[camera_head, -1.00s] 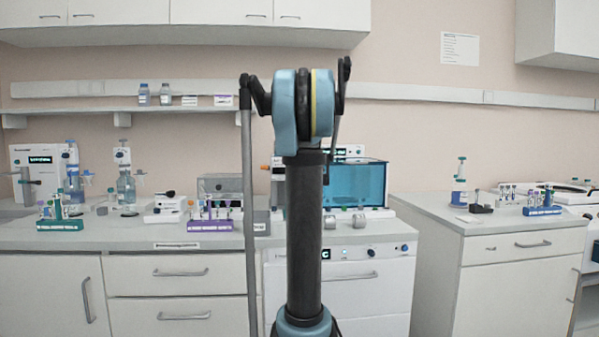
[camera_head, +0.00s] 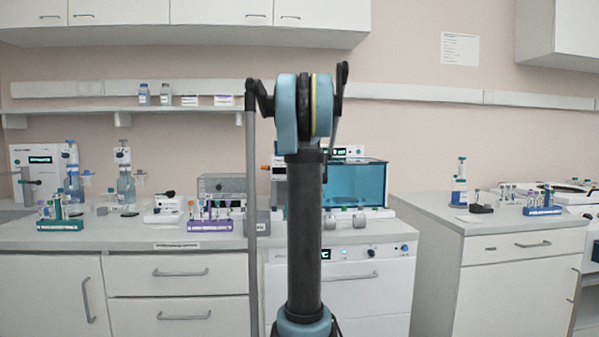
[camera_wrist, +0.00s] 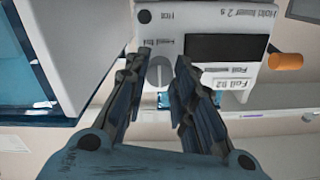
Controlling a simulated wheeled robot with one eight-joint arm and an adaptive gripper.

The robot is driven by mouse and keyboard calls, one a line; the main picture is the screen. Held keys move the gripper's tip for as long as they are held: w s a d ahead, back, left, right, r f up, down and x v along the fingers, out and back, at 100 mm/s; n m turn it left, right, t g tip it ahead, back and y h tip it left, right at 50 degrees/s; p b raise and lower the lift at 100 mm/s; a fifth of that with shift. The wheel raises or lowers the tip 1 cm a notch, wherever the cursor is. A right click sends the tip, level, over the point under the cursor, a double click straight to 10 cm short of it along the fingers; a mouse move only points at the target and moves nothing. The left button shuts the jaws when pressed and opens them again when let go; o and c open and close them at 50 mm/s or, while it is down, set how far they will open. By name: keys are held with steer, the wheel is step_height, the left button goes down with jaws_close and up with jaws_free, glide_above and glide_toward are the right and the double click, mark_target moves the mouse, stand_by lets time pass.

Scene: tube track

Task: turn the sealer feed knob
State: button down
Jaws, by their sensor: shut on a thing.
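The sealer (camera_wrist: 175,18) is a white unit with a dark display (camera_wrist: 225,47), upside down in the wrist view. Its feed knob (camera_wrist: 158,73) is a round grey dial with a pale line across it, on the face beside the display. My gripper (camera_wrist: 164,60) has its two dark fingers on either side of the knob and is shut on it. The fingers partly cover the knob's sides. In the head view my arm hides the gripper and most of the sealer; its orange handle (camera_head: 265,167) shows left of my arm.
A teal see-through box (camera_head: 358,184) stands right of the sealer on the bench. A rack of tubes (camera_head: 209,225) and a grey box (camera_head: 222,187) stand to the left. The orange handle (camera_wrist: 285,61) sticks out beside the display. A gap separates the right bench (camera_head: 500,222).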

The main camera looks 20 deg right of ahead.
steer(key=shift+m, duration=0.4)
steer(key=shift+s+m, duration=0.1)
steer(key=shift+m, duration=8.3)
steer(key=shift+m, duration=0.3)
steer(key=c, duration=1.3)
jaws_free()
steer(key=shift+c, duration=0.2)
